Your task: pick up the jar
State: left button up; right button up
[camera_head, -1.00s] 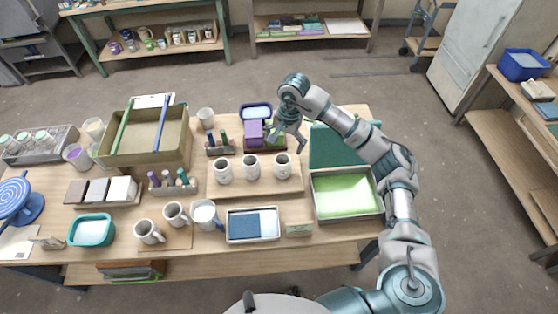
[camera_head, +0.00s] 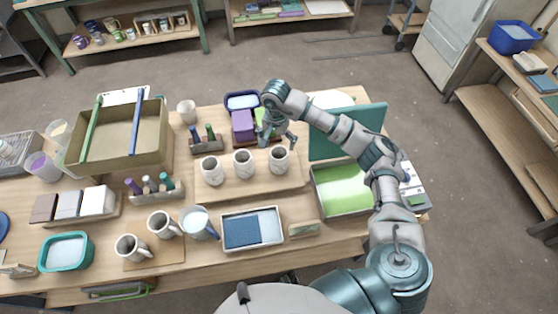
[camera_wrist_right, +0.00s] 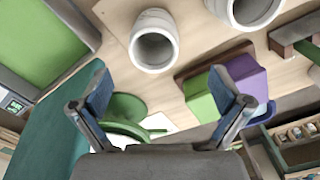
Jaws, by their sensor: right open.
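Three white, open-topped jars stand in a row on a wooden board: a left jar (camera_head: 212,171), a middle jar (camera_head: 243,164) and a right jar (camera_head: 278,160). Which one the task means I cannot tell. My right gripper (camera_head: 275,138) is open and empty, just behind the right jar. In the right wrist view its fingers (camera_wrist_right: 160,88) are spread, and a white jar (camera_wrist_right: 153,42) stands upright beyond them, not between them. A second jar (camera_wrist_right: 246,8) is cut off by the top edge.
A purple block (camera_head: 242,125) sits close to the left of my right gripper. A green-lined tray (camera_head: 342,188) and a teal panel (camera_head: 330,146) lie to the right. Mugs, including a white mug (camera_head: 198,222), stand in front. A large box (camera_head: 150,140) is at left.

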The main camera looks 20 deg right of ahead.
aim_at(282, 155)
jog(key=f, duration=0.5)
jog(key=shift+a, duration=0.35)
jog(key=d+f, duration=0.1)
jog(key=f, duration=0.1)
jog(key=d+f+p, duration=0.1)
jog(key=shift+s+d+f, duration=0.2)
jog(key=shift+f, duration=0.2)
notch_tip(282, 155, down, 2)
jog(key=shift+a, duration=0.15)
jog(key=shift+w+a+f, duration=0.1)
jog(key=shift+a+f, duration=0.05)
jog(key=shift+a, duration=0.45)
jog(key=c, duration=0.7)
jog(key=shift+d, duration=0.35)
jog(key=c, duration=0.7)
jog(key=shift+d, duration=0.15)
jog(key=shift+c, duration=0.2)
pick_arm(q)
jog(key=shift+s+r, duration=0.2)
jog(key=shift+s, duration=0.9)
